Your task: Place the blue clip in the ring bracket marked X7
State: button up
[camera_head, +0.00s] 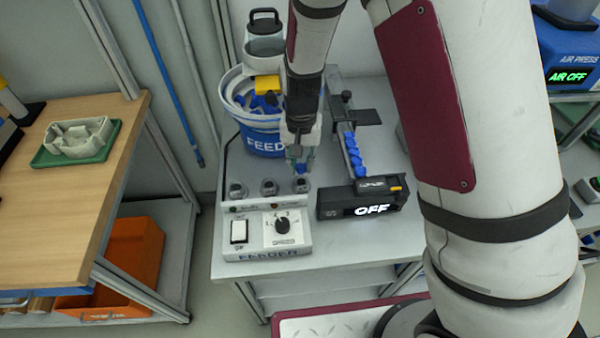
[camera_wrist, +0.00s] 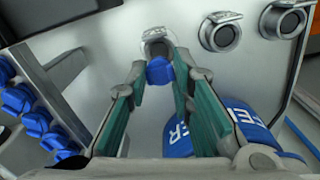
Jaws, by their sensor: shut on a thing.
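My gripper (camera_head: 300,159) is shut on the blue clip (camera_head: 301,169), which shows between the green fingertips in the wrist view (camera_wrist: 160,71). Three dark-holed ring brackets stand in a row on the feeder panel: left (camera_head: 237,190), middle (camera_head: 269,187) and right (camera_head: 302,185). The clip is at the right bracket, which also shows just beyond the fingertips in the wrist view (camera_wrist: 155,45). The clip overlaps that bracket's near edge in the wrist view; I cannot tell whether they touch. The X7 mark is too small to read on any bracket.
A feeder bucket (camera_head: 262,140) with blue clips stands behind my gripper. A rail (camera_head: 340,123) with several blue clips and a black box reading OFF (camera_head: 365,199) are close on the right. A switch and dial panel (camera_head: 262,232) is in front.

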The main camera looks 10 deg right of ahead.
aim_at(301, 165)
jog(key=shift+f, duration=2.1)
jog(key=shift+f, duration=0.15)
jog(key=o, duration=0.7)
jog(key=shift+o, duration=0.2)
